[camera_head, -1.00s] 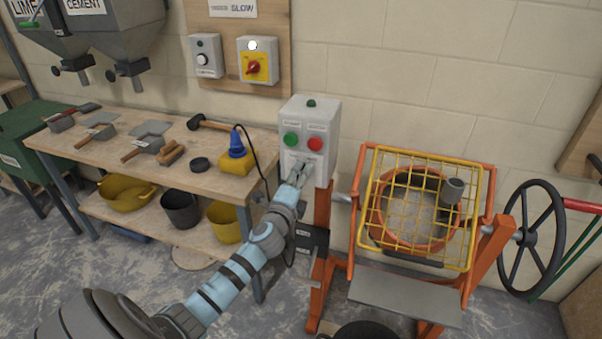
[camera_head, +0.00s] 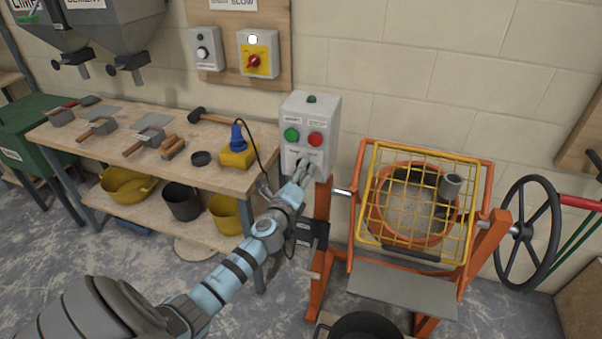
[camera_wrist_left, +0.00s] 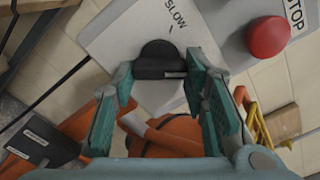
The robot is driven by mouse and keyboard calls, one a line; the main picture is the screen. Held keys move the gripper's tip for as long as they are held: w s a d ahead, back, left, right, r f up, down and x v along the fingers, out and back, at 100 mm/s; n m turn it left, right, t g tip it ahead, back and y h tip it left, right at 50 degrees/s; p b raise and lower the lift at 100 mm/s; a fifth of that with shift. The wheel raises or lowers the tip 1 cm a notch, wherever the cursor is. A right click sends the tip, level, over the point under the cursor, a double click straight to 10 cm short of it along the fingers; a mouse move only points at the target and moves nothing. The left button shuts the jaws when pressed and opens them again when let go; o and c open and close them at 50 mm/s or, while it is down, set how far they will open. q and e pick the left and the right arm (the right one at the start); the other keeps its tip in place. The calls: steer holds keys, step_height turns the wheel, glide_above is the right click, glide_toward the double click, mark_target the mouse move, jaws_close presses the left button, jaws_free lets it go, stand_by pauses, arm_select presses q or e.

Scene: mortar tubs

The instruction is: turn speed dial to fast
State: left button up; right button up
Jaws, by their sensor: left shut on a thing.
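The speed dial is a black knob on the lower face of a grey control box (camera_head: 325,108). In the left wrist view the dial (camera_wrist_left: 158,57) sits between my fingers, with a pale mark on its near edge and the word SLOW printed beyond it. My left gripper (camera_head: 303,168) is at the box's lower front, and its green-grey fingers are shut on the dial from both sides. In the head view the fingers partly hide the dial. Any FAST label is not visible. My right gripper is not in view.
A green button (camera_head: 291,134) and a red stop button (camera_head: 315,139) sit just above the dial. An orange mixer with a yellow grid guard (camera_head: 420,205) stands to the right. A workbench (camera_head: 110,150) with tools is to the left. A black tub (camera_head: 365,328) is below.

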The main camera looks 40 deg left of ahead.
arm_select(q)
steer(key=shift+f, duration=0.1)
steer(key=o, duration=1.2)
steer(key=shift+c, duration=0.2)
steer(key=v, duration=1.2)
steer(key=shift+w, duration=0.1)
